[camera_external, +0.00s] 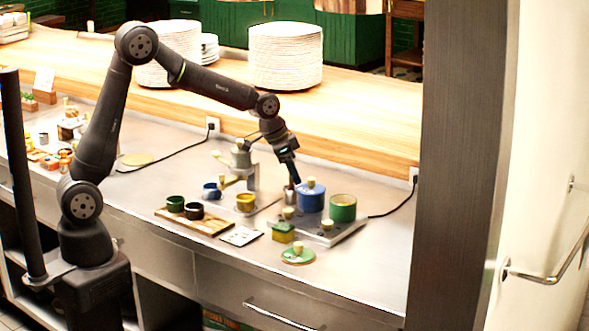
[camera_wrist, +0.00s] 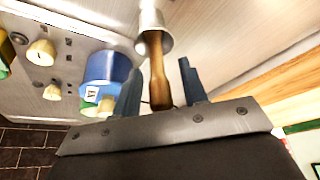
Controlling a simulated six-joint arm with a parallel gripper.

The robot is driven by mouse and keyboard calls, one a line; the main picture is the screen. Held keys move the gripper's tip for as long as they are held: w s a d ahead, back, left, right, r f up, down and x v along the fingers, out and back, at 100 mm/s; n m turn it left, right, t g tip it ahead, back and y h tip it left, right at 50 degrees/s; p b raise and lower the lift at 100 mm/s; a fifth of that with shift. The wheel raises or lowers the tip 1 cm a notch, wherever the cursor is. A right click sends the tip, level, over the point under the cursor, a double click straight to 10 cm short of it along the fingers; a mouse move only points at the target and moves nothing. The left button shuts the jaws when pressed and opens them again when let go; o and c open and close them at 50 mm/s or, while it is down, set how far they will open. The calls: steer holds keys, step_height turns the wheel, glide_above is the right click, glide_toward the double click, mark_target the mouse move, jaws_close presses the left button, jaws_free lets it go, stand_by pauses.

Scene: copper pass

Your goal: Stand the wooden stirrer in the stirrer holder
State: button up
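The wooden stirrer (camera_wrist: 157,72), with a brown handle, is between my fingers in the wrist view. Its far end goes into the mouth of a small metal cup (camera_wrist: 152,22), which looks like the stirrer holder. The cup also shows in the external view (camera_external: 290,197), just left of the blue pot. My gripper (camera_wrist: 160,66) is open, with a visible gap between the handle and each finger. In the external view my gripper (camera_external: 294,180) points down just above the cup. The stirrer's lower end is hidden inside the cup.
A blue lidded pot (camera_external: 311,196) stands close to the right of the cup, and a green pot (camera_external: 343,208) beyond it. A wooden tray (camera_external: 195,221) with small cups is at left. The counter's right is clear.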

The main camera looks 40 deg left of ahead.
steer(key=v, duration=1.2)
steer(key=shift+r, duration=0.2)
steer(key=shift+f, duration=0.15)
steer(key=x, duration=1.1)
steer(key=shift+w+d+f, duration=0.1)
steer(key=shift+f, duration=0.15)
steer(key=shift+w+d+r, duration=0.1)
steer(key=shift+w, duration=0.05)
steer(key=shift+r, duration=1.75)
